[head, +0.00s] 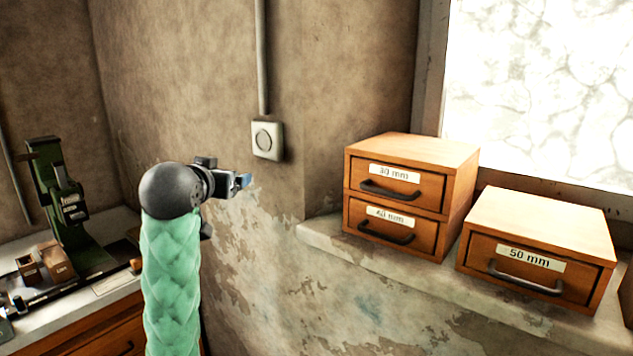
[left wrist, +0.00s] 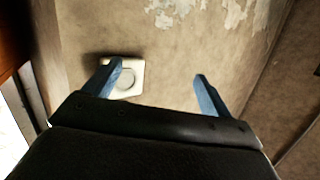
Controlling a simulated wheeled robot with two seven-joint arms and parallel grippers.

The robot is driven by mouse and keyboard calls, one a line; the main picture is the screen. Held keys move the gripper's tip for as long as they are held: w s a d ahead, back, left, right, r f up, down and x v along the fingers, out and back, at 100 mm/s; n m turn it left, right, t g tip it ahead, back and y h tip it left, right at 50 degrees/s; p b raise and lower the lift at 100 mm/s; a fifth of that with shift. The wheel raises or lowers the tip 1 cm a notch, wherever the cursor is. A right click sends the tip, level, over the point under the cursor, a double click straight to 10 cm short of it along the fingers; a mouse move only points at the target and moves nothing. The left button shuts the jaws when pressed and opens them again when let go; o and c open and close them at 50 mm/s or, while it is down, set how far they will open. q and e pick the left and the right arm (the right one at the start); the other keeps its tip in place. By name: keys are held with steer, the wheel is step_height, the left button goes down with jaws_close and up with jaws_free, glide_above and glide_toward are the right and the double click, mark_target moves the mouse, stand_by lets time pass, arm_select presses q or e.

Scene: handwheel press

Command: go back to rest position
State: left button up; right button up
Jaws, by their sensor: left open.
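My left gripper (head: 243,181) is raised in the middle of the head view, at the end of an arm with a green padded sleeve. It is in front of the peeling wall, below and left of a white wall switch (head: 267,141). In the left wrist view its two blue fingers (left wrist: 160,85) are spread apart with nothing between them. The switch also shows in that view (left wrist: 136,72), partly behind the left finger. I cannot tell the gap between finger and wall. My right gripper is in neither view.
Wooden drawer boxes labelled 30 mm (head: 432,152), 40 mm (head: 385,229) and 50 mm (head: 545,215) stand shut on a stone ledge (head: 400,268) at right. A green press (head: 62,205) stands on a workbench (head: 75,312) at left. A conduit (head: 261,60) runs above the switch.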

arm_select(q)
steer(key=s+d+f+g, duration=0.2)
steer(key=s+f, duration=0.3)
steer(key=f, duration=0.7)
steer(key=s+d+f+g+p, duration=0.1)
steer(key=s+f+g, duration=0.35)
steer(key=f, duration=0.75)
steer(key=s+d+f, duration=0.2)
steer(key=s+f, duration=0.5)
steer(key=f, duration=0.6)
steer(key=s+f+g, duration=0.3)
steer(key=s+f, duration=0.7)
steer(key=s, duration=0.3)
steer(key=s+f+g, duration=0.3)
steer(key=s+f, duration=0.7)
steer(key=s, duration=0.3)
steer(key=shift+s+d+f+g+p, duration=0.25)
steer(key=shift+d+f+g+p, duration=0.1)
steer(key=shift+f+p, duration=0.1)
steer(key=shift+c, duration=0.4)
